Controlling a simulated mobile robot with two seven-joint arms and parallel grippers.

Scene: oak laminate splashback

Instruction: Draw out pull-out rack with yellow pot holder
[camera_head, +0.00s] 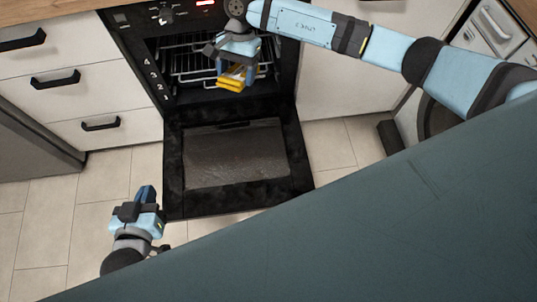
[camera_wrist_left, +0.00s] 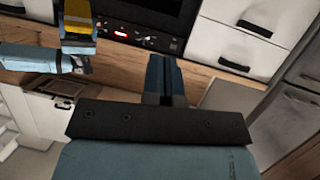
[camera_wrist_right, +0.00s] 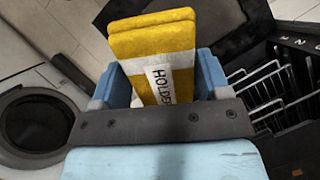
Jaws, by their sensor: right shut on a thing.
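The oven's wire rack (camera_head: 192,62) sits inside the open oven cavity, and its bars also show at the right of the right wrist view (camera_wrist_right: 262,103). My right gripper (camera_head: 236,75) is shut on the folded yellow pot holder (camera_head: 231,84) at the oven's mouth, in front of the rack. In the right wrist view the pot holder (camera_wrist_right: 150,40) stands between the blue fingers, with a white lettered band. Whether it touches the rack is unclear. My left gripper (camera_head: 147,195) is low over the floor left of the oven door, fingers together and empty.
The oven door (camera_head: 238,160) is folded down flat in front of the oven. White drawers with black handles (camera_head: 55,79) stand to the left. A white front-loading appliance (camera_head: 490,28) is at the right. Tiled floor (camera_head: 75,215) is clear at the lower left.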

